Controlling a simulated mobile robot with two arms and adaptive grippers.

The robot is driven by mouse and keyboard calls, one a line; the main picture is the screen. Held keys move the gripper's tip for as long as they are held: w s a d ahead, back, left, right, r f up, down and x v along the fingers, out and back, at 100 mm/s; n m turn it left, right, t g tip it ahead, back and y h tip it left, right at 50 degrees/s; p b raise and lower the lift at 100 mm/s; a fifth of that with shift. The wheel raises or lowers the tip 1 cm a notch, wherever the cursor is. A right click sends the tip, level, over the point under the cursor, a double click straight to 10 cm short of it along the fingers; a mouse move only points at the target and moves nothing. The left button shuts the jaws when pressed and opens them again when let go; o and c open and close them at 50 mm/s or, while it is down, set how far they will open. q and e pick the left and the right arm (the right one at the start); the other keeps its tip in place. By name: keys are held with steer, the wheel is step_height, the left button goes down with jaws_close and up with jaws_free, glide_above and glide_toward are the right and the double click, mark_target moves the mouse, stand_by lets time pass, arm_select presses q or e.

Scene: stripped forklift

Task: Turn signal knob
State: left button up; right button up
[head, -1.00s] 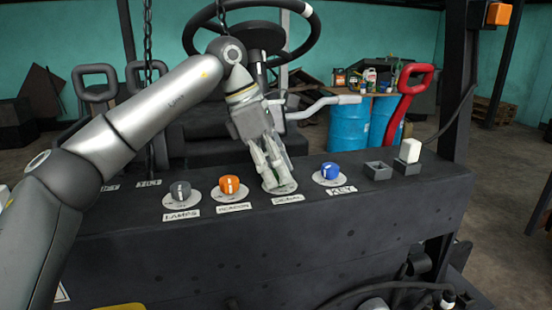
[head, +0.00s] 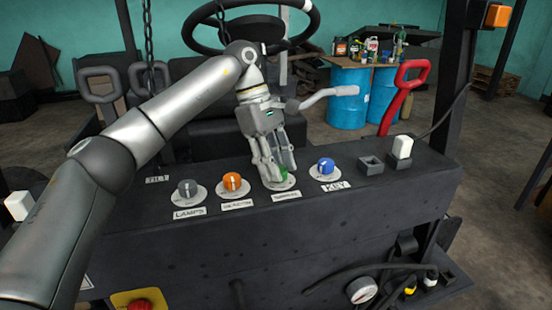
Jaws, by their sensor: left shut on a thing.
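A green knob (head: 282,177) sits on a pale round plate on the dark dashboard. It is third from the left in the row of knobs, with a small label (head: 286,195) below it that is too blurred to read. My left gripper (head: 281,171) comes down from above and is shut on the green knob. Its fingers hide most of the knob, so I cannot tell which way the knob points. My right gripper is not in view.
On the dashboard (head: 200,245) are a grey knob (head: 188,188), an orange knob (head: 232,182) and a blue knob (head: 326,166). A white rocker switch (head: 402,147) is at the right. The steering wheel (head: 306,38) and a grey lever (head: 330,96) stand behind.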

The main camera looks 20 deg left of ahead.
arm_select(q)
steer(key=shift+r, duration=0.1)
stand_by(0.3)
steer(key=o, duration=1)
steer(key=shift+o, duration=0.2)
steer(key=shift+a+r, duration=0.1)
steer(key=v, duration=1.1)
steer(key=shift+r, duration=0.3)
steer(key=shift+w, duration=0.1)
steer(key=shift+f, duration=0.1)
